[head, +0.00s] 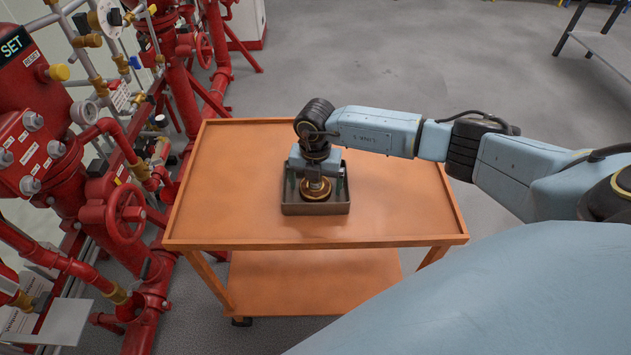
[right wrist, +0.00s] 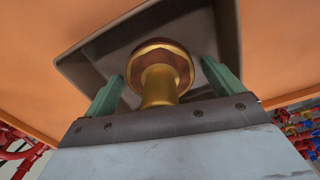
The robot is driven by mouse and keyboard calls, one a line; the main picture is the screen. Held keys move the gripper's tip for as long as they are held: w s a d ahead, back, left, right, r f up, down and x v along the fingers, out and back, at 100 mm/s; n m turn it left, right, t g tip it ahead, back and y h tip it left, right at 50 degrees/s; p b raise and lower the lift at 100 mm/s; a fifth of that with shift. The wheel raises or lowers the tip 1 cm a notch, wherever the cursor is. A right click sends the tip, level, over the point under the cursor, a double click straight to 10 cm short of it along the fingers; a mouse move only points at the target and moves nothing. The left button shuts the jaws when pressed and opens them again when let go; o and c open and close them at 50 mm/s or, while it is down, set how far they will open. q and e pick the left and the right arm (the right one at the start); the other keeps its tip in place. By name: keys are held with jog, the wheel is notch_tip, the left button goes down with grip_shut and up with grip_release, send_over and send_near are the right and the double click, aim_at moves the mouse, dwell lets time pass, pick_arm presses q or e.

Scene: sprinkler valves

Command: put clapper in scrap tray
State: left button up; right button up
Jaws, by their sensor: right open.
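The clapper (head: 316,193), a brass-coloured disc with a stem, is inside the grey scrap tray (head: 317,209) on the orange cart. In the right wrist view the clapper (right wrist: 160,68) shows its round flange and gold stem against the tray's (right wrist: 88,66) inside. It appears to rest on the tray floor. My right gripper (head: 316,182) points down over the tray. Its green fingers stand open on either side of the clapper's stem, with gaps on both sides in the right wrist view (right wrist: 164,84). My left gripper is not in view.
The orange cart (head: 230,190) has a raised rim and is otherwise bare on top, with a lower shelf below. Red pipes and valves (head: 120,215) stand close along its left side. A grey bench (head: 605,45) stands at the far right.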

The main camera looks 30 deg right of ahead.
notch_tip(320, 180, up, 12)
jog(key=shift+r+p, duration=0.2)
jog(key=shift+p, duration=0.2)
dwell(0.4)
